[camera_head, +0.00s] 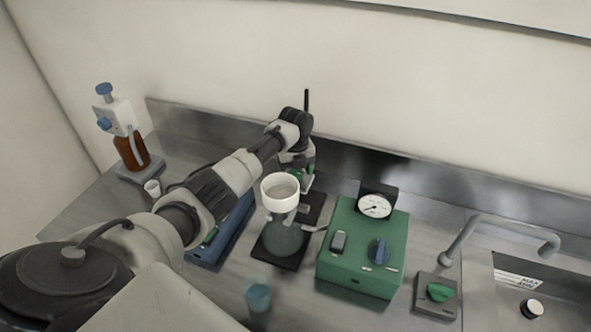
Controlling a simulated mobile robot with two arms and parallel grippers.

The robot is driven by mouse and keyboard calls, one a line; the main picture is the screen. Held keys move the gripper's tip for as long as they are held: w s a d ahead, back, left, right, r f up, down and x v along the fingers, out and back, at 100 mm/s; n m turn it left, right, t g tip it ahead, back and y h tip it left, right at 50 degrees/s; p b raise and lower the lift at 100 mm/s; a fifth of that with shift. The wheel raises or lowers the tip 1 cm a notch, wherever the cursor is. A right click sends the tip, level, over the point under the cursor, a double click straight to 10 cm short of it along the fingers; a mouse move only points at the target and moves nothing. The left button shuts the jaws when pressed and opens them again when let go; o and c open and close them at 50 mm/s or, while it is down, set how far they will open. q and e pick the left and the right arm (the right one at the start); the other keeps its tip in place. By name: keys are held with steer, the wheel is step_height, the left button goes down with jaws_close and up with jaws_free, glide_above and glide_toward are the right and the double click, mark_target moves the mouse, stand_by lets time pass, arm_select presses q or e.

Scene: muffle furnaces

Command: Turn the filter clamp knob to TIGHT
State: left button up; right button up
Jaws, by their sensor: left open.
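A filter funnel with a white cup (280,205) sits on a glass flask (284,238), upright on a black base plate (266,257). My left arm reaches across from the left, and my left gripper (301,180) is open just behind the white cup, pointing down. Small green parts show beside its fingers; whether they belong to the clamp knob or to the gripper I cannot tell. The clamp knob's setting and the TIGHT mark are not readable. My right gripper is not in view.
A green box (346,268) with a dial gauge (374,206) and blue knob (379,251) stands right of the flask. Further right are a grey block with a green knob (438,292), a faucet (500,222) and a sink. A brown bottle (131,150) stands at left.

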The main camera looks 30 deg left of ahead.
mark_target(295, 172)
arm_select(q)
step_height(295, 172, up, 11)
steer(key=b, duration=0.3)
steer(key=shift+f, duration=0.1)
stand_by(0.4)
